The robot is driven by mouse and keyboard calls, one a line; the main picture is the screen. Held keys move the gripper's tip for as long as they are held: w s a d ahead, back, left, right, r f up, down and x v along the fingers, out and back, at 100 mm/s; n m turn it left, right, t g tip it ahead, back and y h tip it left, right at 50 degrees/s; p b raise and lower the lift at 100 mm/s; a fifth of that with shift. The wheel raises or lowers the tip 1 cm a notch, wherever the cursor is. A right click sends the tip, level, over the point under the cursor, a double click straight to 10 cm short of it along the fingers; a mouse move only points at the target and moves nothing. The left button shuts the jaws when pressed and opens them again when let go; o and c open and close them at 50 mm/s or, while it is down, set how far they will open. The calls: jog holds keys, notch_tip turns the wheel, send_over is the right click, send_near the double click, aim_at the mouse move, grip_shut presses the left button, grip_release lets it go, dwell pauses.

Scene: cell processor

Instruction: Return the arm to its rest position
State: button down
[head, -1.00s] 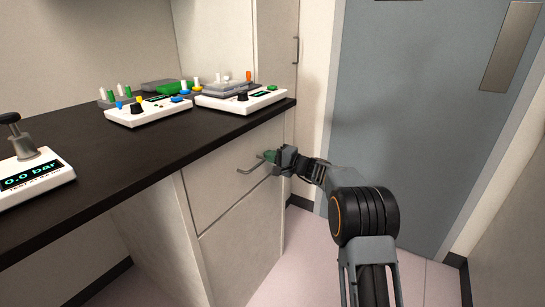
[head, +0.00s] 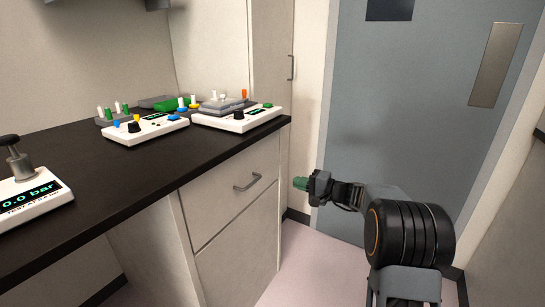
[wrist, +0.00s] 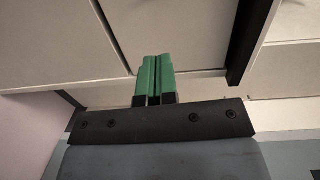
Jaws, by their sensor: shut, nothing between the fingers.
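My gripper (head: 299,183) is to the right of the cabinet drawer front in the head view, apart from the drawer handle (head: 247,182). Its green fingers are shut together with nothing between them, as the wrist view also shows (wrist: 155,75). The arm stretches from the lower right of the head view toward the cabinet. The drawer (head: 222,205) looks shut, flush with the cabinet.
The dark countertop (head: 60,160) carries white consoles (head: 235,118) with coloured knobs and a gauge reading 0.0 bar (head: 30,198). A grey-blue door (head: 400,120) stands behind my arm. The pink floor (head: 310,270) beside the cabinet is clear.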

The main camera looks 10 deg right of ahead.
jog(key=s+a+r+n+g+h+p, duration=0.2)
jog(key=s+a+r+g+p, duration=0.15)
jog(key=s+r+p, duration=0.45)
jog(key=s+a+r+n+g+h+p, duration=0.2)
jog(key=s+a+r+g+h+p, duration=0.15)
jog(key=s+r+p, duration=0.45)
jog(key=s+d+r+n+h+p, duration=0.1)
jog(key=s+d+r+h+p, duration=0.2)
jog(key=s+r+p, duration=0.3)
jog(key=s+d+r+n+h+p, duration=0.2)
jog(key=s+r+h+p, duration=0.3)
jog(key=s+p, duration=0.4)
jog(key=shift+s+d+r+n+p, duration=0.3)
jog(key=shift+s+d+r+p, duration=0.15)
jog(key=shift+p, duration=0.65)
jog(key=shift+w+a, duration=0.1)
jog(key=shift+a, duration=0.05)
